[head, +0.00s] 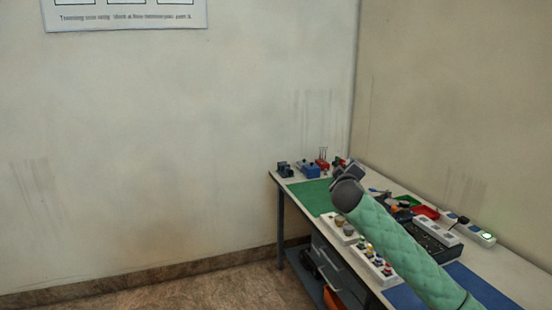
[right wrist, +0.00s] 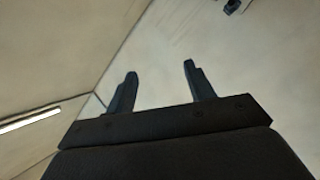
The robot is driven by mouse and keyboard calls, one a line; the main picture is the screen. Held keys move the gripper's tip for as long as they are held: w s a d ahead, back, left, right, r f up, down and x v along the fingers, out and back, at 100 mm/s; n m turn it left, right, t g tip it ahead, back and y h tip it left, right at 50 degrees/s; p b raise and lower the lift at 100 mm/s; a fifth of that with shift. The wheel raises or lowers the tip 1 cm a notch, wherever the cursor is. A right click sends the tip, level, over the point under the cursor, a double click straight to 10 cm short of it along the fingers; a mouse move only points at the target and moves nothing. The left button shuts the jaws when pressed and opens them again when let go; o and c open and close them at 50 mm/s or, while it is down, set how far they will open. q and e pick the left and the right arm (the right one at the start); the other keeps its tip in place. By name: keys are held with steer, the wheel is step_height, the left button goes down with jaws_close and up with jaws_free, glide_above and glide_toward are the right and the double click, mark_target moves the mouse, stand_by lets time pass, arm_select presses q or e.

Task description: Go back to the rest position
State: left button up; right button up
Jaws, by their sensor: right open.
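My right arm (head: 395,245), in a green padded sleeve, reaches from the lower right of the head view over the workbench. Its dark wrist (head: 347,193) is at the far end, and the fingers are hard to make out there. In the right wrist view my right gripper (right wrist: 160,70) is open, its two dark fingers apart with nothing between them. My left gripper is in neither view.
The workbench (head: 273,175) stands in the corner, with a green mat (head: 310,197), a blue mat (head: 480,285), a red tray (head: 425,211), power strips (head: 475,233) and blue devices (head: 310,171). Bins sit on its lower shelf. The floor (head: 200,292) at left is clear.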

arm_select(q)
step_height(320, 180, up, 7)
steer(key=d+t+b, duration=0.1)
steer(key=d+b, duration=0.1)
steer(key=b, duration=0.2)
arm_select(e)
steer(key=s+a+f+m+g+y, duration=0.1)
steer(key=s+f+g, duration=0.2)
steer(key=s+f, duration=0.85)
steer(key=s+a+f+m+g+y, duration=0.2)
steer(key=s+f+g, duration=0.15)
steer(key=f, duration=1.45)
steer(key=s+a+f+m+g+y, duration=0.1)
steer(key=s+f+g, duration=0.2)
steer(key=s+f, duration=0.85)
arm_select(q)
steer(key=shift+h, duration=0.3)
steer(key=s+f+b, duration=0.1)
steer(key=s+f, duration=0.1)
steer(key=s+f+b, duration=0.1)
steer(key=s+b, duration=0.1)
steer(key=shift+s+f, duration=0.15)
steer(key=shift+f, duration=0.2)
arm_select(e)
steer(key=s+a+f+m+g, duration=0.2)
steer(key=s+f+g, duration=0.4)
steer(key=s+f, duration=2.7)
steer(key=shift+s+a+f+y, duration=0.2)
steer(key=shift+s+f+y, duration=0.1)
steer(key=shift+s, duration=0.95)
